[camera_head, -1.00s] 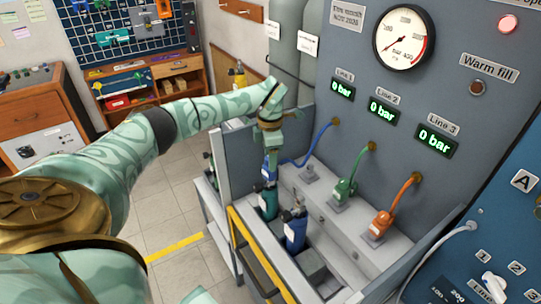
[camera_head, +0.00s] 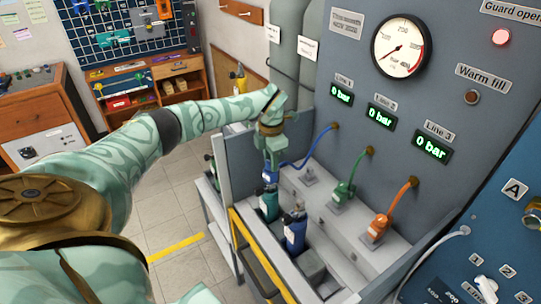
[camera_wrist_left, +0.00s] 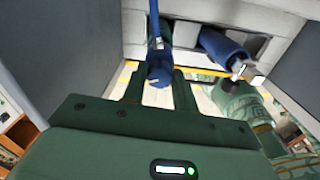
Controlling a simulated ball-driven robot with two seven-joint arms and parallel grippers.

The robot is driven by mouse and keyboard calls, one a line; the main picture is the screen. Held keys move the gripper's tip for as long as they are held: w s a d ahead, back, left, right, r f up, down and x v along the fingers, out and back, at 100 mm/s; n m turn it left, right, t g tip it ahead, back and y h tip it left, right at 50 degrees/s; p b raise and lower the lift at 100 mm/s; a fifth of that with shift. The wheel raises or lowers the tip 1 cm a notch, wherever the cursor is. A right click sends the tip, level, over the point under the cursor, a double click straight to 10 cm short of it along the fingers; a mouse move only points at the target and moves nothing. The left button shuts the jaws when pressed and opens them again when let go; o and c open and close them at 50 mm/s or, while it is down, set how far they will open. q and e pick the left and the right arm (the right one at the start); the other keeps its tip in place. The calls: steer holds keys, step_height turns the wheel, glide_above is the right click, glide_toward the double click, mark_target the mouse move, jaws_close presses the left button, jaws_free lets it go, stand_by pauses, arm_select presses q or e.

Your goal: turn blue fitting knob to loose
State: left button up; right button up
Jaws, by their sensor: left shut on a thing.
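The blue fitting knob (camera_wrist_left: 158,72) is in the left wrist view, between the two fingers of my left gripper (camera_wrist_left: 155,88). A blue hose (camera_wrist_left: 154,22) runs up from it in that view. In the head view the fitting (camera_head: 270,177) sits on top of a teal cylinder (camera_head: 268,205), and its blue hose (camera_head: 312,152) leads to the Line 1 port. My left gripper (camera_head: 271,163) reaches down from above and is shut on the fitting, hiding much of it. Any marking of tight or loose is not readable. My right gripper is not in view.
A dark blue cylinder (camera_head: 295,232) stands to the right of the teal one. Green (camera_head: 345,190) and orange (camera_head: 377,225) fittings with hoses sit on the grey bench step. A grey side panel (camera_head: 238,170) stands left of my gripper. Line 1 display (camera_head: 341,95) reads 0 bar.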

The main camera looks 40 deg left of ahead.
arm_select(q)
steer(key=n+p, duration=0.1)
steer(key=n, duration=0.1)
steer(key=n+p, duration=0.1)
steer(key=shift+r+n, duration=0.2)
steer(key=shift+n, duration=0.2)
steer(key=n+p, duration=0.2)
steer(key=n, duration=0.2)
steer(key=shift+p, duration=0.35)
steer(key=n+p, duration=0.2)
steer(key=n, duration=0.2)
steer(key=shift+a+f+n+p, duration=0.15)
steer(key=shift+n+p, duration=0.6)
steer(key=shift+n, duration=1.35)
steer(key=o, duration=1)
